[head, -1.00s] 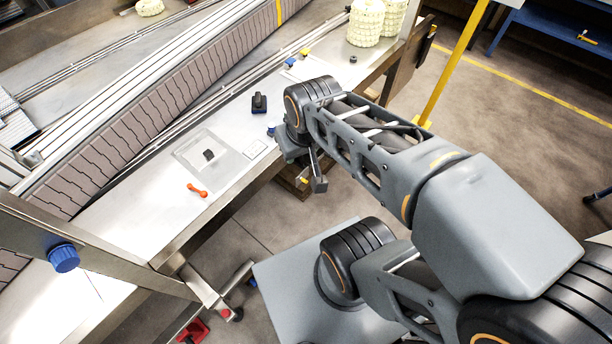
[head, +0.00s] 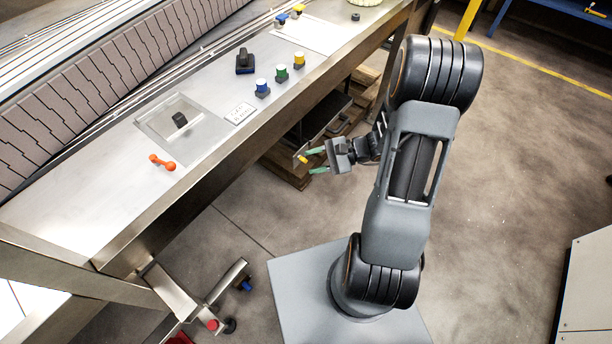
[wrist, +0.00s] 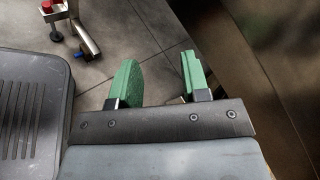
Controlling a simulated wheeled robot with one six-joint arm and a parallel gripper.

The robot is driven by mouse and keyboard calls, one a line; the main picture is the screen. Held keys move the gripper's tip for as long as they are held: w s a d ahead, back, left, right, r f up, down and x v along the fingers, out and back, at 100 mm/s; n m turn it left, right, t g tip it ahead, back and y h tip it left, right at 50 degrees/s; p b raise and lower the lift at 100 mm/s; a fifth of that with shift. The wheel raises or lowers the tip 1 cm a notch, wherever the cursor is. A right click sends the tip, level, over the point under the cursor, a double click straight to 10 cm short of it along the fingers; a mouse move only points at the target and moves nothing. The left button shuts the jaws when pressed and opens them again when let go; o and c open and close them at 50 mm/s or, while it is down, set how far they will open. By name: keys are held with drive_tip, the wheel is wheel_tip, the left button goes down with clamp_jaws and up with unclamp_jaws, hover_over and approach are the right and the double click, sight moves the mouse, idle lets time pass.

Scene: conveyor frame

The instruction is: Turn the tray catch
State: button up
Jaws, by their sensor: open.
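An orange lever with two rounded ends (head: 162,162) lies on the bench top at left in the head view and looks like the tray catch. It sits just in front of a shallow clear square tray (head: 150,124) holding a small black block (head: 180,120). My gripper (head: 313,161) is open and empty, right of the bench and well apart from the lever, its green fingers pointing left. In the wrist view, the open green fingers (wrist: 160,82) have only floor between and beyond them. Neither lever nor tray shows there.
The steel bench (head: 110,215) has a long front edge between my gripper and the lever. Blue, green (head: 282,73) and yellow knobs, a white label plate (head: 240,113) and a black-and-blue device (head: 245,62) stand on it. The grey conveyor belt (head: 110,80) runs behind. A wooden pallet lies underneath.

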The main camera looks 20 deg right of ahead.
sight(306, 162)
drive_tip(key=w+d+f+m+t+h+b, duration=0.2)
drive_tip(key=d+f+m+t+b, duration=0.3)
drive_tip(key=f, duration=0.5)
drive_tip(key=w+d+f+m+t+h+b, duration=0.15)
drive_tip(key=d+f+m+t, duration=0.35)
drive_tip(key=f, duration=0.5)
drive_tip(key=shift+m+t, duration=0.4)
drive_tip(key=shift+t, duration=0.3)
drive_tip(key=b+x, duration=0.3)
drive_tip(key=x, duration=1)
drive_tip(key=shift+w+a+f+b, duration=0.15)
drive_tip(key=shift+w+a+b, duration=0.05)
drive_tip(key=shift+a+b, duration=0.2)
clamp_jaws()
